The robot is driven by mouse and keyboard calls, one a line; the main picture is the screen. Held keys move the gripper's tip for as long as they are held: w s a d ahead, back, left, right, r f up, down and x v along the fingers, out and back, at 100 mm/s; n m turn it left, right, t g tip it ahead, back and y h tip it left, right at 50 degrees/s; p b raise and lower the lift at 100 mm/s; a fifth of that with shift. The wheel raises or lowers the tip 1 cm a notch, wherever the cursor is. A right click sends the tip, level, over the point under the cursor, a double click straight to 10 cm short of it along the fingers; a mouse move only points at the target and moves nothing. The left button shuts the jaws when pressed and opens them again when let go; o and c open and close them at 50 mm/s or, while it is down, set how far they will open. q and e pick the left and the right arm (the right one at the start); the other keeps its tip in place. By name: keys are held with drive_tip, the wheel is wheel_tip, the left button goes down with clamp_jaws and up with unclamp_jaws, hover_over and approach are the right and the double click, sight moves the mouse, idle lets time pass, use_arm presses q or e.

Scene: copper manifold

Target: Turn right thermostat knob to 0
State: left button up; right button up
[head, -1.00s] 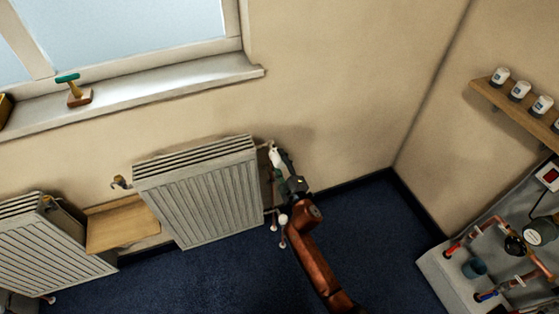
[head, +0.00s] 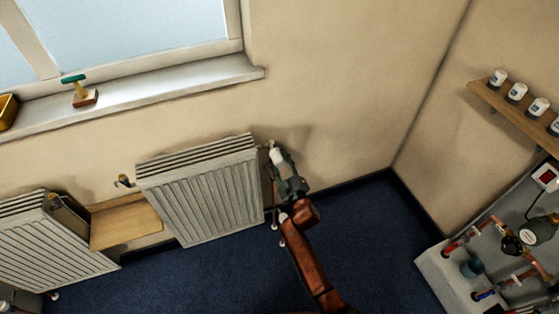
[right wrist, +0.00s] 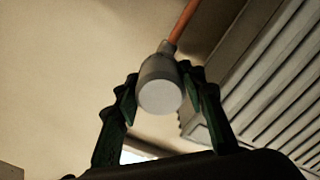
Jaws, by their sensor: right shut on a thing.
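The right thermostat knob (right wrist: 160,86) is a pale grey-white cylinder on the end of a copper pipe, seen in the right wrist view. It also shows small and white at the upper right corner of the right radiator (head: 205,195) in the head view (head: 275,153). My right gripper (right wrist: 159,80) has its dark green fingers on either side of the knob and is shut on it. In the head view, my right gripper (head: 278,161) reaches up to the knob from below. The knob's scale marks cannot be read. My left gripper is not in view.
A second radiator (head: 50,245) stands at the left, with a wooden board (head: 125,225) between the two. A windowsill (head: 170,92) runs above. A pipe panel (head: 455,275) and a shelf (head: 510,108) are at the right. The blue floor right of my arm is clear.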

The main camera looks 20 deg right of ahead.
drive_tip(key=shift+f, duration=0.1)
drive_tip(key=o, duration=1.2)
drive_tip(key=shift+c, duration=0.2)
drive_tip(key=shift+s, duration=0.25)
drive_tip(key=s, duration=1.1)
drive_tip(key=shift+s+d, duration=0.15)
drive_tip(key=shift+s, duration=0.1)
